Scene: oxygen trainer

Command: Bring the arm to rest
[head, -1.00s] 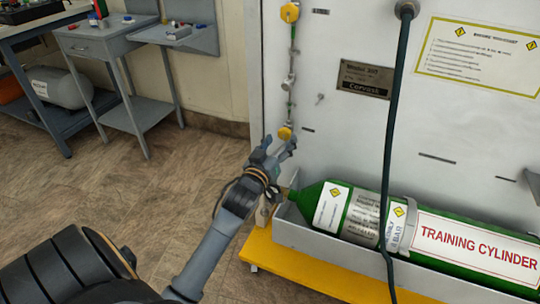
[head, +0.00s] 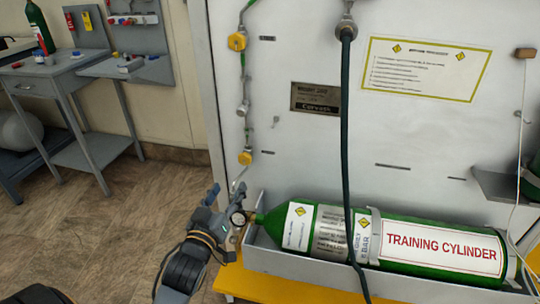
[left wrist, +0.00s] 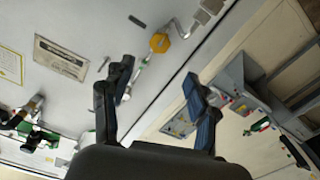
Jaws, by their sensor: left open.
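My left gripper (head: 226,196) is open and empty, with its fingers pointing up, in front of the lower left of the white panel (head: 290,150). It is below the lower yellow valve fitting (head: 245,158) and left of the green training cylinder's neck (head: 258,217). A round gauge (head: 239,218) shows right beside the fingers; I cannot tell whether they touch it. In the left wrist view the two dark fingers (left wrist: 158,78) stand apart with nothing between them, and a yellow fitting (left wrist: 160,42) lies beyond. My right gripper is not in view.
The green cylinder (head: 440,242) lies in a grey tray on a yellow base (head: 235,282). A dark hose (head: 346,130) hangs in front of the panel. A grey side table (head: 55,88) stands at the left. The floor (head: 110,225) between is clear.

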